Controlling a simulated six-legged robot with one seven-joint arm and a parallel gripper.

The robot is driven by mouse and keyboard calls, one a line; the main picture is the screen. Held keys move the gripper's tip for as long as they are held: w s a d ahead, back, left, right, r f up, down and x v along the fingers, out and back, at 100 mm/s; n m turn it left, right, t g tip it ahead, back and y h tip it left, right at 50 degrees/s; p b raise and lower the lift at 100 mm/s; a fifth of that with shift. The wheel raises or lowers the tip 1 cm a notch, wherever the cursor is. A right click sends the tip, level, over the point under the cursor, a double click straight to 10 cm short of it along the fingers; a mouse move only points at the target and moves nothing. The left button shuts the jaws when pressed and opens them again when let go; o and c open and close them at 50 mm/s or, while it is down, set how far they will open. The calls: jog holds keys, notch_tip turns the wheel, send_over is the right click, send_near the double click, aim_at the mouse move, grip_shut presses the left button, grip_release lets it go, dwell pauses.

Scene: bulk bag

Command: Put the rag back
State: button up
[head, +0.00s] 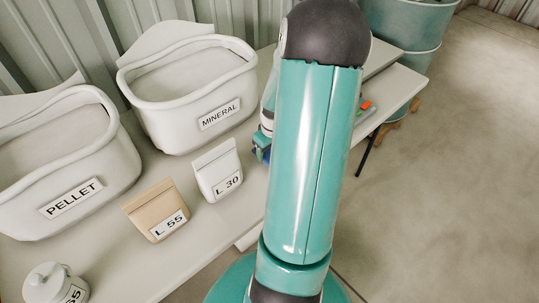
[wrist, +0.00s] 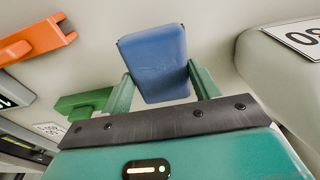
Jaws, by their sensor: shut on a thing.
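A blue rag (wrist: 155,62), a folded-looking block with rounded edges, sits between the two green fingers of my gripper (wrist: 160,74) in the wrist view. The fingers are shut on it from both sides. In the head view the rag (head: 261,155) shows only as a small blue patch left of my arm, beside the white L 30 bag. My arm hides most of my gripper there. I cannot tell whether the rag touches the table.
The table (head: 120,262) holds a PELLET bin (head: 120,172), a MINERAL bin (head: 160,125), a tan L 55 bag (head: 150,205), a white L 30 bag (head: 207,170) and a lidded jar (head: 50,285). An orange piece (wrist: 38,38) and a green piece (wrist: 78,104) lie left of my gripper.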

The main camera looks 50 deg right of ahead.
aim_at(269, 155)
jog(key=shift+f, duration=1.5)
jog(key=shift+f, duration=0.1)
jog(key=o, duration=0.9)
jog(key=shift+o, duration=0.2)
notch_tip(269, 155, up, 12)
jog(key=s, duration=0.1)
jog(key=shift+s+a, duration=0.15)
jog(key=shift+s, duration=0.05)
